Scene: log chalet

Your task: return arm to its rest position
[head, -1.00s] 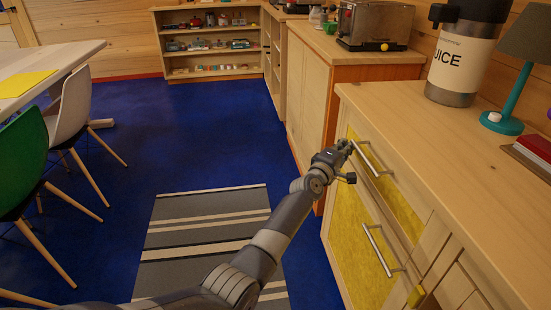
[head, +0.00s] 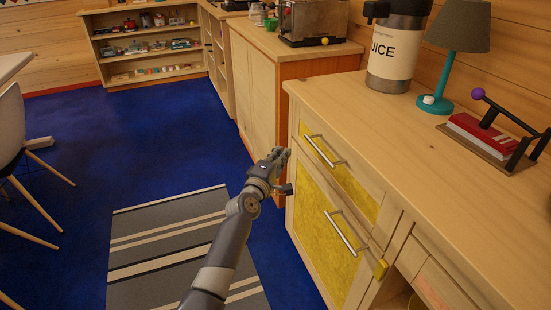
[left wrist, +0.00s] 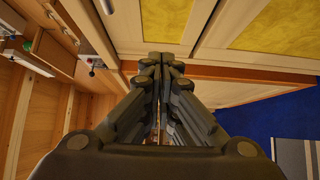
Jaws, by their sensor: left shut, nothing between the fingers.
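My left gripper (head: 280,156) is shut and empty in the head view, in front of the yellow-fronted cabinet and left of its upper drawer handle (head: 325,150). It is apart from that handle, and my left arm reaches up to it from the bottom of the picture. In the left wrist view my left gripper (left wrist: 165,62) shows its fingers together, with the yellow-panelled cabinet front (left wrist: 272,28) beyond them. My right gripper is in neither view.
The cabinet top (head: 400,125) holds a juice dispenser (head: 396,50), a teal lamp (head: 455,45) and a red item (head: 482,132). A white chair (head: 12,125) stands at left. A striped rug (head: 180,250) lies on the open blue floor (head: 150,130). Shelves (head: 150,55) stand at the back.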

